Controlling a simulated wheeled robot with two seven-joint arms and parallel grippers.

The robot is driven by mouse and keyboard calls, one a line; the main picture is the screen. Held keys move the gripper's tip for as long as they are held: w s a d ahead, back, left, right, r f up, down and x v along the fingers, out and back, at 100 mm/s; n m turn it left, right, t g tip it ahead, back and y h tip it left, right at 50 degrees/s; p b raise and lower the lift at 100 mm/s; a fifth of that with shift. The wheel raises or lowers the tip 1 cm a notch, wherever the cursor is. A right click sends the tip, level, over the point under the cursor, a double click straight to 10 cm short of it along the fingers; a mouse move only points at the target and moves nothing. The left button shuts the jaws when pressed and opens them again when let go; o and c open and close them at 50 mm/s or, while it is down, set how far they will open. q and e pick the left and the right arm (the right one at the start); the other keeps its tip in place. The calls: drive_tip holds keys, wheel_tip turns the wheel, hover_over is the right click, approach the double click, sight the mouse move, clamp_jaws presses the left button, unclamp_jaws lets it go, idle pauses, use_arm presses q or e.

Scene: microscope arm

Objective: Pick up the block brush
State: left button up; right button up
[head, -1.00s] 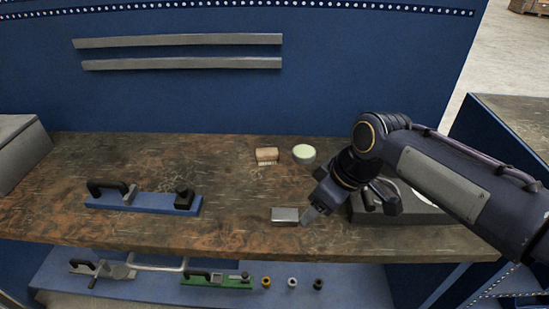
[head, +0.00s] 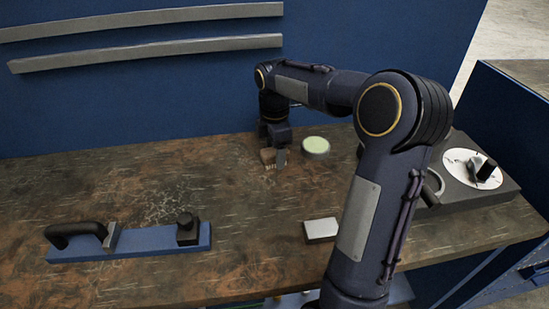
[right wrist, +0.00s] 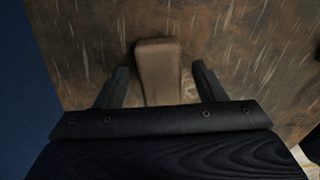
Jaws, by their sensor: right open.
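The block brush (head: 268,157) is a small tan wooden block with pale bristles below it, standing near the back of the worktable. My right gripper (head: 277,154) is over it in the head view and partly covers it. In the right wrist view the brown top of the block brush (right wrist: 158,70) lies between the two fingers of my right gripper (right wrist: 160,88). The fingers are open, with a gap on each side of the block. The left gripper does not show.
A round tin with a pale green top (head: 315,147) stands just right of the brush. A grey metal block (head: 321,230) lies nearer the front. A blue fixture with black handles (head: 150,241) is at the left, and a dark unit with a white dial (head: 448,200) at the right.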

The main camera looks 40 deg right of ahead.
drive_tip(key=shift+f, duration=0.7)
drive_tip(key=c, duration=1.1)
drive_tip(key=shift+r, duration=0.1)
drive_tip(key=shift+r, duration=0.5)
wheel_tip(320, 180, up, 3)
drive_tip(key=shift+s+f+p, duration=0.15)
drive_tip(key=shift+p, duration=0.15)
drive_tip(key=s+r, duration=0.3)
drive_tip(key=s, duration=0.1)
drive_tip(key=s+r, duration=0.3)
drive_tip(key=s, duration=0.2)
drive_tip(key=s+r, duration=0.3)
drive_tip(key=s, duration=0.1)
drive_tip(key=shift+s+d, duration=0.1)
drive_tip(key=shift+s, duration=0.3)
